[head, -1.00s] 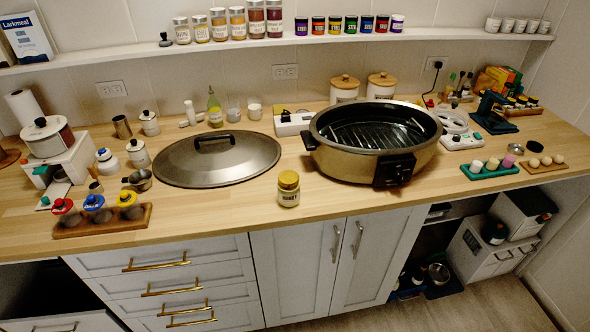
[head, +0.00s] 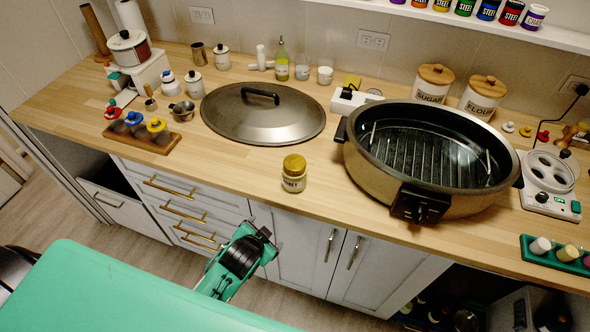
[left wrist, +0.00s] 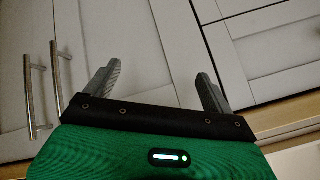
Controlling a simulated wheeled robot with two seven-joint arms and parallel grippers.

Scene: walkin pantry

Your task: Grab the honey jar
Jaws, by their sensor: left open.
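The honey jar (head: 293,174) stands upright on the wooden counter near its front edge. It has a gold lid and a pale label reading honey. My left gripper (head: 268,241) is below the counter top, in front of the cabinet doors, lower and to the left of the jar. In the left wrist view its two fingers (left wrist: 157,88) are spread apart with nothing between them, facing white cabinet doors. The jar is not in the left wrist view. My right gripper is not in view.
A large electric roaster (head: 430,160) stands right of the jar, and its domed lid (head: 262,122) lies behind and left. A wooden rack with coloured-lid jars (head: 143,137) is further left. The counter (head: 235,160) around the honey jar is clear.

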